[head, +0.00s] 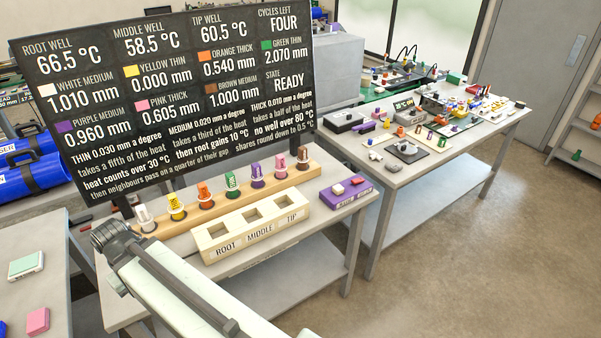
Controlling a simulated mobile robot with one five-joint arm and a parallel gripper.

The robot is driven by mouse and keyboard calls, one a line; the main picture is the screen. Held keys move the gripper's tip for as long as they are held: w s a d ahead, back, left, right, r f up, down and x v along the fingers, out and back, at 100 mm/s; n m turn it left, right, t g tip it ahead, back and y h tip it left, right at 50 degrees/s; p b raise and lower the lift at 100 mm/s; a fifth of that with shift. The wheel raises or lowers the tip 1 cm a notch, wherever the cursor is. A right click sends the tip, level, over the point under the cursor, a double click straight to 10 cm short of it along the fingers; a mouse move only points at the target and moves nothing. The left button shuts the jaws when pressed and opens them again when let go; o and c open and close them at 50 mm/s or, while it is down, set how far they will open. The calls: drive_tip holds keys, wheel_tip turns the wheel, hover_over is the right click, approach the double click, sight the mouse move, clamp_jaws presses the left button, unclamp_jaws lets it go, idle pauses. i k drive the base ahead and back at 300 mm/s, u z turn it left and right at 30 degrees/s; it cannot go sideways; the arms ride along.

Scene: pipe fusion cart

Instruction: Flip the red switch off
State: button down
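A purple box (347,197) sits at the right end of the near cart top, with a small red piece (358,181) and a whitish piece (338,188) on its upper face. The red piece may be the red switch; its on or off position is too small to tell. My arm reaches in from the bottom edge toward the left of the cart and ends in a dark joint. No gripper fingers show, so I cannot see my gripper.
A wooden block with three wells (250,228) stands in front of a rail (240,195) of several coloured plugs. A black readout board (170,95) rises behind. A second table (440,160) at right carries many small objects. Floor at right is clear.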

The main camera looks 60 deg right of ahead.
sight(356, 182)
drive_tip(key=u, duration=0.3)
drive_tip(key=k, duration=1.55)
drive_tip(key=z, duration=0.9)
drive_tip(key=i, duration=1.05)
drive_tip(key=z, duration=0.05)
